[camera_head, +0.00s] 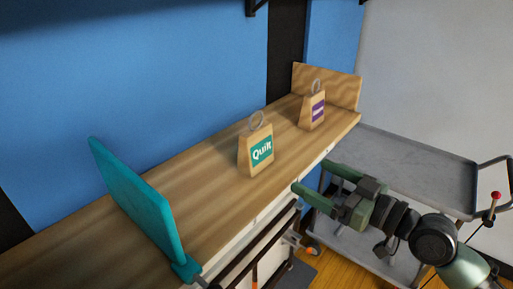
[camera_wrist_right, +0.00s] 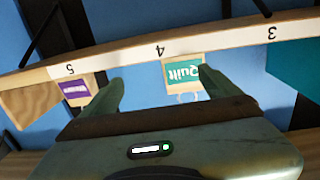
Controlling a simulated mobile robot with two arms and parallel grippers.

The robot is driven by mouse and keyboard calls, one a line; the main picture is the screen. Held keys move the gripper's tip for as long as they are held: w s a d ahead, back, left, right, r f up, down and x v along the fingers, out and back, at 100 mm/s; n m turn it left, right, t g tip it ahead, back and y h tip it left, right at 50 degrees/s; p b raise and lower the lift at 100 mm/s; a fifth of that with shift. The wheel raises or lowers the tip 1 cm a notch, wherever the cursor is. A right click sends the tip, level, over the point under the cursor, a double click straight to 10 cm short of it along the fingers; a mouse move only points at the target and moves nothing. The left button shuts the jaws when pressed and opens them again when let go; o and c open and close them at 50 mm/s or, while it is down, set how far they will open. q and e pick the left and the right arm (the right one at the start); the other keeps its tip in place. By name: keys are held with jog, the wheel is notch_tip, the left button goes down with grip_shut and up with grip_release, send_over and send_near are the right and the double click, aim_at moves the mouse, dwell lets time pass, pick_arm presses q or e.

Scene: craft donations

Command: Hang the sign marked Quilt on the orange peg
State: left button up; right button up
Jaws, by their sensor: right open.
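The Quilt sign (camera_head: 255,150) is a tan wooden block with a teal label and a wire loop on top. It stands upright on the wooden shelf. It shows upside down in the right wrist view (camera_wrist_right: 183,72), by the mark 4. My right gripper (camera_head: 312,177) is open and empty, in front of the shelf edge and to the right of the sign, apart from it. In the wrist view its fingers (camera_wrist_right: 160,78) are spread, the right fingertip overlapping the label in the picture. A small orange spot (camera_head: 254,284) shows below the shelf; I cannot tell whether it is the peg.
A similar block with a purple label (camera_head: 312,110) stands farther along the shelf (camera_head: 190,175), near a wooden end board (camera_head: 335,86). A teal panel (camera_head: 135,200) stands at the near left. A grey cart (camera_head: 420,165) is at the right. Dark rods sit below the shelf front.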

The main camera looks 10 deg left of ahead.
aim_at(262, 152)
jog(key=shift+n+g+y, duration=0.6)
jog(key=a+r+p, duration=0.1)
jog(key=a, duration=0.1)
jog(key=w+a+r+p, duration=0.1)
jog(key=a+p, duration=0.1)
jog(key=a, duration=0.1)
jog(key=a+r+p, duration=0.1)
jog(key=a, duration=0.1)
jog(key=shift+w+a+r+p, duration=0.15)
jog(key=shift+a+r+p, duration=0.1)
jog(key=shift+a+p, duration=0.15)
jog(key=x, duration=0.5)
jog(key=shift+w+a+f, duration=0.2)
jog(key=shift+w+f, duration=0.05)
jog(key=shift+f, duration=0.1)
jog(key=shift+w+a, duration=0.4)
jog(key=shift+a, duration=0.2)
jog(key=shift+c, duration=0.3)
